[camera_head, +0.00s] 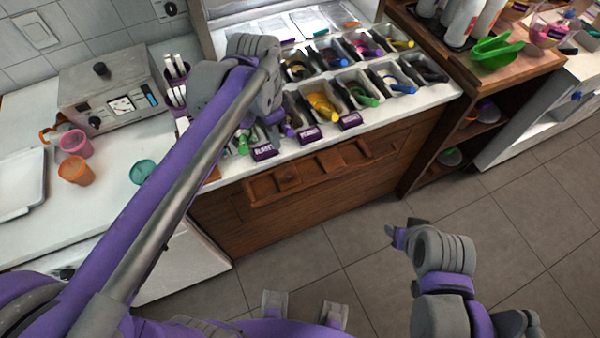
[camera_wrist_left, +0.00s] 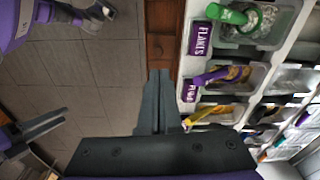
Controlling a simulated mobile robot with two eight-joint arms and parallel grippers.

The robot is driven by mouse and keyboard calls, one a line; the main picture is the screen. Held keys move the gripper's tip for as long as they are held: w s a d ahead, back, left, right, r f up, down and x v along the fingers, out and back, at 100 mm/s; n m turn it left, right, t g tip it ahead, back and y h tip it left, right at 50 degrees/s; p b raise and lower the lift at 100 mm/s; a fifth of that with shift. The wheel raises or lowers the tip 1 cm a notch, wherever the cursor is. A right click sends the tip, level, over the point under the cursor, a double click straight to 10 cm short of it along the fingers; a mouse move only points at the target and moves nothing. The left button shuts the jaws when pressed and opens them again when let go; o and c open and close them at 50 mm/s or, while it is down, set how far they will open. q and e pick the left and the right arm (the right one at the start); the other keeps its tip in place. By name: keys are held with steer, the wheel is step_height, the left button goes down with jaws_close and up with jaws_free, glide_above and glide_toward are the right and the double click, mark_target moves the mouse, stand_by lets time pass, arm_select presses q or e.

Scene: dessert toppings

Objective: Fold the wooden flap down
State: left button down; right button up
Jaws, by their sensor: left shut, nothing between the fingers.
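The wooden flap (camera_head: 320,170) is a brown panel with shallow square recesses along the front of the toppings counter, just below its white top. It appears to stick out from the cabinet front; its exact tilt is hard to tell. Part of it shows in the left wrist view (camera_wrist_left: 165,48), just beyond my fingertips. My left gripper (camera_wrist_left: 158,75) is shut and empty, pointing at the flap; in the head view my forearm and wrist mostly hide it near the flap's left end. My right gripper (camera_head: 402,230) hangs over the floor, apart from the flap, its fingers seemingly spread.
Topping bins (camera_head: 322,105) with coloured scoops and purple labels (camera_head: 310,134) line the counter just above the flap. A wooden shelf unit (camera_head: 470,125) stands at right. The tiled floor (camera_head: 330,260) before the counter is clear.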

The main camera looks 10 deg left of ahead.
arm_select(q)
steer(key=w+d+m, duration=0.1)
glide_toward(288, 174)
steer(key=shift+g, duration=0.4)
steer(key=f, duration=0.4)
steer(key=f+b, duration=0.1)
steer(key=f, duration=0.2)
steer(key=shift+w+d, duration=0.25)
arm_select(e)
steer(key=shift+s+d+f, duration=0.2)
steer(key=shift+s+f, duration=0.15)
steer(key=shift+f, duration=0.25)
arm_select(q)
steer(key=shift+s, duration=0.1)
arm_select(e)
steer(key=shift+f, duration=0.15)
